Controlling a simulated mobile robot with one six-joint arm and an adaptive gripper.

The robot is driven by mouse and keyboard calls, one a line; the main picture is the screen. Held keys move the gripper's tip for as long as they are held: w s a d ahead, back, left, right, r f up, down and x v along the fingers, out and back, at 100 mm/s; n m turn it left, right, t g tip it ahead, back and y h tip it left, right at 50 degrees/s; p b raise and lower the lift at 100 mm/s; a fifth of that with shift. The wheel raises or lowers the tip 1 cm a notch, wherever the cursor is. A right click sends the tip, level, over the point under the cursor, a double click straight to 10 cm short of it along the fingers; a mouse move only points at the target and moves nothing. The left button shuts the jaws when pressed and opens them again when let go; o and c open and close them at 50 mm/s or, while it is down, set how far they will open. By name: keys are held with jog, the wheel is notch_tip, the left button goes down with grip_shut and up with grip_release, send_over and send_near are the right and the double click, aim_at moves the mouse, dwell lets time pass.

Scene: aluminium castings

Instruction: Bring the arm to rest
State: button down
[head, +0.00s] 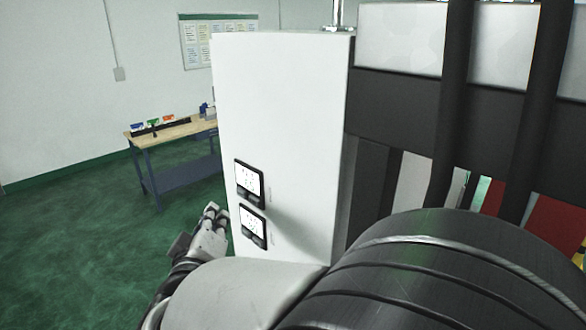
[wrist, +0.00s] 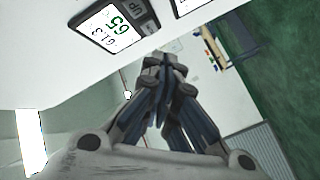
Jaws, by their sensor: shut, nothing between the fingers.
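My gripper (head: 212,217) shows in the head view left of the lower part of a tall white cabinet (head: 280,110). In the wrist view my gripper (wrist: 166,65) points away from the camera with its fingers together and nothing between them. The white cabinet face also fills the top left of the wrist view (wrist: 40,60), beside the fingers. My large dark arm link covers the lower right of the head view.
Two display panels, an upper one (head: 249,184) and a lower one (head: 253,224), sit on the cabinet near my gripper. A workbench (head: 175,132) with small coloured boxes stands behind at the left. A poster board (head: 195,40) hangs on the wall. Green floor (head: 70,240) at the left is clear.

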jog(key=s+d+f+m+g+y+b, duration=0.3)
jog(key=d+f+g+y+b, duration=0.15)
jog(key=d+f+b, duration=0.85)
jog(key=s+d+f+m+g+h+b, duration=0.6)
jog(key=s+d+f+b, duration=0.9)
jog(key=s+d+f, duration=0.5)
notch_tip(320, 180, down, 2)
jog(key=s+m+g, duration=0.1)
jog(key=s+g, duration=0.1)
jog(key=shift+s+f+m, duration=0.25)
jog(key=shift+s+m, duration=0.15)
jog(key=shift+a, duration=0.1)
